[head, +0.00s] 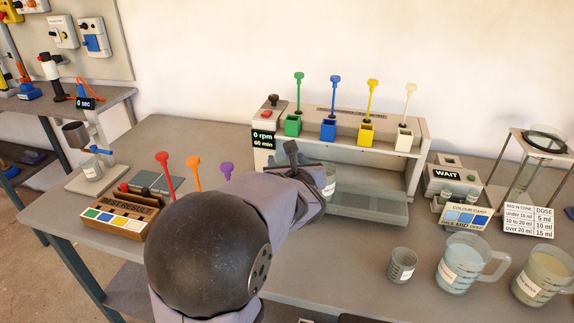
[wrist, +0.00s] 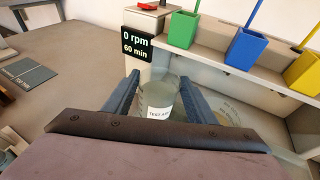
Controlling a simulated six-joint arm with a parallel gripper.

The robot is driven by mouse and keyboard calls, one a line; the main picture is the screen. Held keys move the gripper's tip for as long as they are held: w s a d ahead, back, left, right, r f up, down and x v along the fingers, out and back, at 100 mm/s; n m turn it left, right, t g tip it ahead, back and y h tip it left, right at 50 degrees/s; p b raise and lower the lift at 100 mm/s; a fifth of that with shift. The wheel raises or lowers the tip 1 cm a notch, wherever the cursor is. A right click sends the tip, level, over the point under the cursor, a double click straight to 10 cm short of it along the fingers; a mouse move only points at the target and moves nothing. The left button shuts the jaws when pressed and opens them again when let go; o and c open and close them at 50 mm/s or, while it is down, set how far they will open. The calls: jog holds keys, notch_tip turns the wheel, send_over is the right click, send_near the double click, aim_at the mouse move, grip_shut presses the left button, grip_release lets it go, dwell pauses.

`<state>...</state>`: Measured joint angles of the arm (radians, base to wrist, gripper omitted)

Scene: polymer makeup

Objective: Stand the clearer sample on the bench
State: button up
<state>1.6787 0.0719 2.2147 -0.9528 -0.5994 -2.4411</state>
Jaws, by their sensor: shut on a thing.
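My gripper (head: 302,160) reaches into the left end of the open-fronted stirrer unit (head: 416,165). In the wrist view my gripper (wrist: 158,98) is shut on a clear beaker (wrist: 160,97) with a white label beginning "TEST". The beaker looks upright, and its liquid looks pale and faintly cloudy. In the head view a labelled beaker (head: 330,181) shows just right of my gripper, partly hidden by it; I cannot tell if it is the held one. A faint round shape shows beyond the right finger in the wrist view. The bench (head: 345,270) has bare room in front.
Green (head: 293,126), blue (head: 328,130), yellow (head: 366,133) and white (head: 403,139) holders line the unit's top. A small beaker (head: 402,265) and two jugs (head: 463,263) stand at front right. A result rack (head: 110,222) stands left.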

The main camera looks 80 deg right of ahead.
notch_tip(320, 180, up, 27)
jog(key=p, duration=1.1)
jog(key=shift+f, duration=0.2)
jog(key=shift+w+d+f, duration=0.1)
jog(key=shift+w+f, duration=0.15)
jog(key=shift+f, duration=0.2)
jog(key=w+f+n+t+y, duration=0.1)
jog(key=w+f+n+t, duration=0.1)
jog(key=f, duration=0.2)
jog(key=w+f+n+t+y+p, duration=0.1)
jog(key=w+f+t+y, duration=0.1)
jog(key=w+f, duration=0.1)
jog(key=w+f+n+t+y+p, duration=0.1)
jog(key=w+f+n, duration=0.1)
jog(key=f, duration=0.2)
jog(key=shift+w+d+f+n+t, duration=0.3)
jog(key=shift+w+d+f+t, duration=0.05)
jog(key=shift+d+f+t, duration=0.05)
jog(key=w+a+f+n+t+y+p, duration=0.1)
jog(key=w+f+y, duration=0.1)
jog(key=f, duration=0.4)
jog(key=w+a+f+n+y+p, duration=0.1)
jog(key=w+f+n+y+p, duration=0.1)
jog(key=f, duration=0.4)
jog(key=w+a+f+n+t+y+p, duration=0.1)
jog(key=w+a+f+n+y, duration=0.1)
jog(key=f, duration=0.4)
jog(key=shift+a+f+t, duration=0.1)
jog(key=shift+f+t, duration=0.1)
jog(key=shift+t, duration=0.1)
